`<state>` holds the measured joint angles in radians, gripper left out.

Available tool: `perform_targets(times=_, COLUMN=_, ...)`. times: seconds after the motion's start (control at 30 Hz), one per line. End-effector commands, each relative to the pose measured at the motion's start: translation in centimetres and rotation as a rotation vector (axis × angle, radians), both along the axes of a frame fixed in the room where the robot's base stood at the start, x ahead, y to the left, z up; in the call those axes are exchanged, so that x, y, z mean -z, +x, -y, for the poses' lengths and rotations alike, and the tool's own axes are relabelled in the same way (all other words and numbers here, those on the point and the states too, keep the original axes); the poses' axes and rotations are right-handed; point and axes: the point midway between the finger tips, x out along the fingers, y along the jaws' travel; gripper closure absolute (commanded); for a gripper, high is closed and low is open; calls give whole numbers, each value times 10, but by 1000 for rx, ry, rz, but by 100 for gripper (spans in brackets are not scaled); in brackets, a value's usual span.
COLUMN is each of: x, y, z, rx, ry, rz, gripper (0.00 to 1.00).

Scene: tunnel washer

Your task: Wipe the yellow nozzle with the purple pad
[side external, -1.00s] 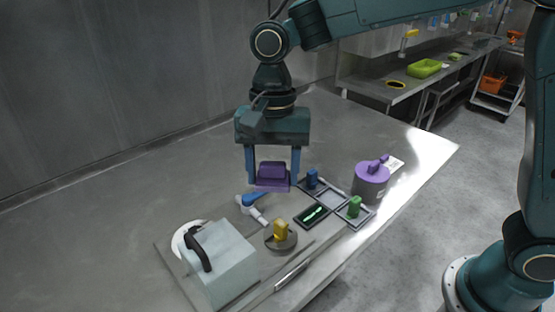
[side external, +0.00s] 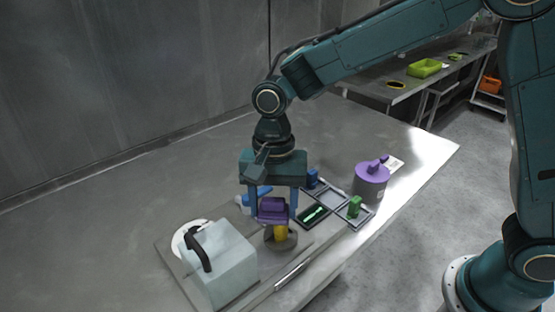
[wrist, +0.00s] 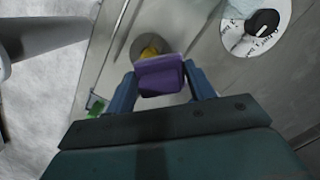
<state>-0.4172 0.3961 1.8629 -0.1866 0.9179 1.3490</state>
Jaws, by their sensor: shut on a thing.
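My gripper (side external: 273,212) is shut on the purple pad (side external: 271,205), which sits between its two blue fingers. The pad also shows in the wrist view (wrist: 160,76). The yellow nozzle (side external: 281,232) stands on a round grey base (side external: 283,243) just below the pad in the side view. In the wrist view only a small part of the nozzle (wrist: 149,52) shows past the pad's edge. The pad hides its top in the side view. I cannot tell whether pad and nozzle touch.
A pale box with a black handle (side external: 222,262) stands left of the nozzle. A tray with blue and green blocks (side external: 331,198) and a purple-lidded pot (side external: 370,183) stand to the right. The table's left side is clear.

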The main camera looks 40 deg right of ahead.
Motion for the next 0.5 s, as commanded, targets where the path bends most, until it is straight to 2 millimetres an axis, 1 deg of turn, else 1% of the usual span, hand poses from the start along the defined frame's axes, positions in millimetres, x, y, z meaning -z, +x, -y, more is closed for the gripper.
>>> perform_targets(times=0.03, x=-1, y=-6, z=0, rx=-2, ry=1, rz=1, gripper=64)
perform_targets(times=0.07, x=0, y=-9, z=0, rx=-2, ry=0, rz=0, gripper=67)
perform_targets(times=0.43, x=1, y=-40, z=1, rx=-2, ry=-1, rz=-1, gripper=68)
perform_targets(times=0.47, x=0, y=-40, z=1, rx=0, ry=-1, rz=-1, gripper=68)
perform_targets(times=0.5, x=1, y=-34, z=1, rx=1, ry=-1, rz=-1, gripper=68)
